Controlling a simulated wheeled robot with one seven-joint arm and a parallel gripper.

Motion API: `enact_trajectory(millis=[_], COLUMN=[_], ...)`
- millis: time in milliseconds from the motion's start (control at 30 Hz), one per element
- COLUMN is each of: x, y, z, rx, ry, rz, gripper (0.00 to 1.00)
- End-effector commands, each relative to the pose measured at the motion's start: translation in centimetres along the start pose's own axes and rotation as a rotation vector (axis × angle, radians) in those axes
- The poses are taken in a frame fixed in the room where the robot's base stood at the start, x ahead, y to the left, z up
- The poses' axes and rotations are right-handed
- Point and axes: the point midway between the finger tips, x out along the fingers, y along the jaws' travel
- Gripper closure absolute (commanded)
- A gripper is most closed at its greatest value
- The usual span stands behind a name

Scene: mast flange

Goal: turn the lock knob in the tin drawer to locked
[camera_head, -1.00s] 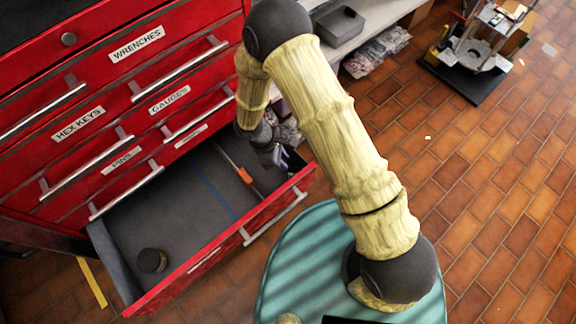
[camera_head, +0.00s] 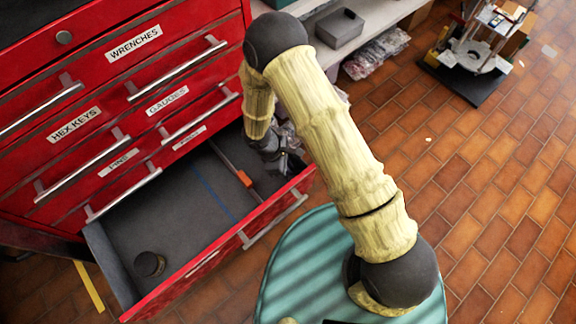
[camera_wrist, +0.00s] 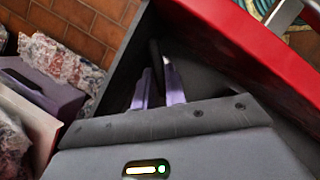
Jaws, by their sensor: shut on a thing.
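The tin drawer (camera_head: 150,225) is pulled open at the bottom of the red cabinet, with a grey floor inside. My gripper (camera_head: 287,163) is inside its right end, close to the right wall. In the wrist view my two pale purple fingers (camera_wrist: 160,88) are shut on a thin dark upright piece, which I take to be the lock knob (camera_wrist: 155,54). Most of it is hidden between the fingers, and I cannot tell which way it is turned. In the head view my arm and gripper hide it.
A round dark tin (camera_head: 149,264) stands at the drawer's left end. An orange block (camera_head: 245,179) sits by a thin divider near my gripper. The red drawer front (camera_wrist: 245,50) is close to my fingers. The drawer's middle is clear.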

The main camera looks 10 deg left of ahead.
Motion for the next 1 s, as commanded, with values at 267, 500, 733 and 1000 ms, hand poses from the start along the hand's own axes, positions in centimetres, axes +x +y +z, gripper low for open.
enact_trajectory(millis=[267, 500, 733, 1000], x=[-0.30, -0.10, -0.08, -0.04], y=[0.35, 0.42, 0.44, 0.45], z=[0.13, 0.04, 0.12, 0.16], rx=[0.171, 0.228, 0.229, 0.229], ry=[0.001, 0.001, 0.001, 0.001], rz=[-0.070, -0.093, -0.094, -0.094], gripper=[1.00, 1.00, 0.78, 0.78])
